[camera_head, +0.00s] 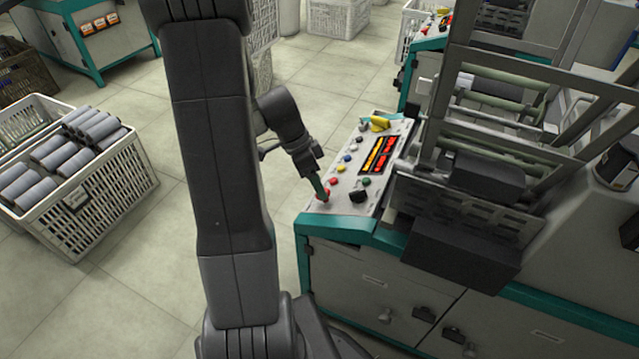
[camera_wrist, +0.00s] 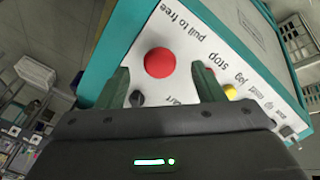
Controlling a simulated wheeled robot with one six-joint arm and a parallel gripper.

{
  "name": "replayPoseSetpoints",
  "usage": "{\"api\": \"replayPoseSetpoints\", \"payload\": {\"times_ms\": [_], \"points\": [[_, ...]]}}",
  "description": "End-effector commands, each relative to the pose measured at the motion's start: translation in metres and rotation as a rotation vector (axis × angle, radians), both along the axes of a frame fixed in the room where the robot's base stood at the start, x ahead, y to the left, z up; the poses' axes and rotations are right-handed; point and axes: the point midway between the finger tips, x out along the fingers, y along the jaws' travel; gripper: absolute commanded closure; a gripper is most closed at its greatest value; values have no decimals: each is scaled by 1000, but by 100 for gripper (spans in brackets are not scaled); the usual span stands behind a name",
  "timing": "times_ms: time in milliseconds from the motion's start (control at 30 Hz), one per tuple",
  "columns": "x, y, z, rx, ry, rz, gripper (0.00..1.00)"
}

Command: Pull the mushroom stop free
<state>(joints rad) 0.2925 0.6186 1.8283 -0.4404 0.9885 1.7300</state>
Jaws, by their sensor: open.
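The mushroom stop (camera_wrist: 160,62) is a round red button on the white panel (camera_wrist: 193,48), with the printed words "pull to free" beside it. In the head view the red stop (camera_head: 323,197) is at the panel's near left corner, partly hidden by the fingertips. My gripper (camera_head: 319,187) reaches down over it from the upper left. In the wrist view my gripper (camera_wrist: 160,84) is open, one green finger on each side in the picture, with the red cap showing between and beyond the tips. I cannot tell whether the fingers touch it.
A black knob (camera_head: 358,195) and several coloured buttons share the panel, with a lit display (camera_head: 377,155) and a yellow handle (camera_head: 379,124) farther back. The machine frame (camera_head: 470,150) rises at right. A crate (camera_head: 75,215) of rolls stands at left on open floor.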

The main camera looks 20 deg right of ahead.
Motion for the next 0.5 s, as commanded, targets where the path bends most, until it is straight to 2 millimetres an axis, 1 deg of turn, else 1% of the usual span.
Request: {"api": "replayPoseSetpoints", "payload": {"times_ms": [33,500], "points": [[2,1,7,0,-1,0,38],[14,11,40,0,-1,0,38]]}}
